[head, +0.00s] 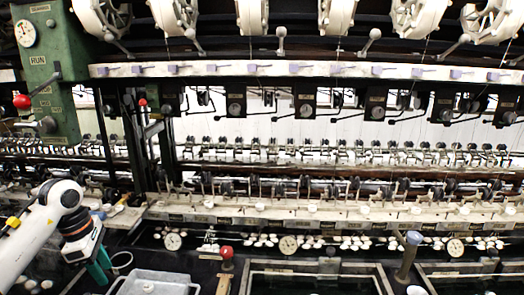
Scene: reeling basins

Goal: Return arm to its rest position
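My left arm (38,232) comes in from the left edge, white with a dark wrist. My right arm and gripper are not in view.
A reeling machine with a pale front ledge (330,214) and white reels (337,14) spans the view. Dark basins (312,281) lie in front, with white cocoons (350,243) along their back. A red-knobbed lever (226,262) and a blue-topped post (409,255) stand up there.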

